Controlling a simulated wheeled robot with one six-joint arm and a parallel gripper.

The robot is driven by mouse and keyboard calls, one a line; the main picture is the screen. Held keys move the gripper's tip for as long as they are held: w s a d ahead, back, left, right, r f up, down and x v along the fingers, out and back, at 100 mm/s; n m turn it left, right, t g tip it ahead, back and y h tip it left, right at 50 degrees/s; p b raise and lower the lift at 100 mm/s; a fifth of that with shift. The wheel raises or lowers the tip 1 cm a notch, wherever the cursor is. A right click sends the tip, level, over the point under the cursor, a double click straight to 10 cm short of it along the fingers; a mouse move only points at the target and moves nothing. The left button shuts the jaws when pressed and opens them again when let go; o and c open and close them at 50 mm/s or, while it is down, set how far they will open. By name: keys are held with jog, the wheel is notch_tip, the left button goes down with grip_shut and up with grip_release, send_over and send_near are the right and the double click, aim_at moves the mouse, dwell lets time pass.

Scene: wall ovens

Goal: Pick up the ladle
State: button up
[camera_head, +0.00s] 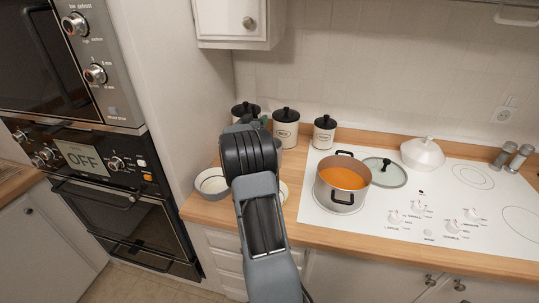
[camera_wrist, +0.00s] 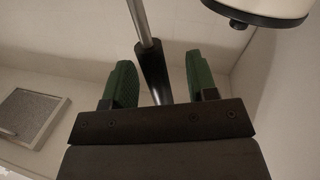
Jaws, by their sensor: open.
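The ladle (camera_wrist: 151,68) shows in the wrist view as a thin metal rod with a thick dark handle. Its handle lies between my gripper's two green fingers, nearer the left one, with a gap to the right one. My gripper (camera_wrist: 165,84) is open around the handle and does not hold it. In the head view my arm hides the ladle, and only a bit of a green finger (camera_head: 264,120) shows beside the canisters. The ladle's bowl is not seen.
Black-lidded canisters (camera_head: 286,133) stand close behind my gripper; one (camera_wrist: 268,8) shows in the wrist view. A bowl (camera_head: 211,183) is left of my arm. A pot of orange soup (camera_head: 341,190) and a glass lid (camera_head: 386,173) are on the white stovetop (camera_head: 385,238). A wall cabinet (camera_head: 236,22) hangs above.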

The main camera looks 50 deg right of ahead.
jog(key=shift+w+d, duration=0.2)
jog(key=shift+d, duration=0.4)
grip_shut()
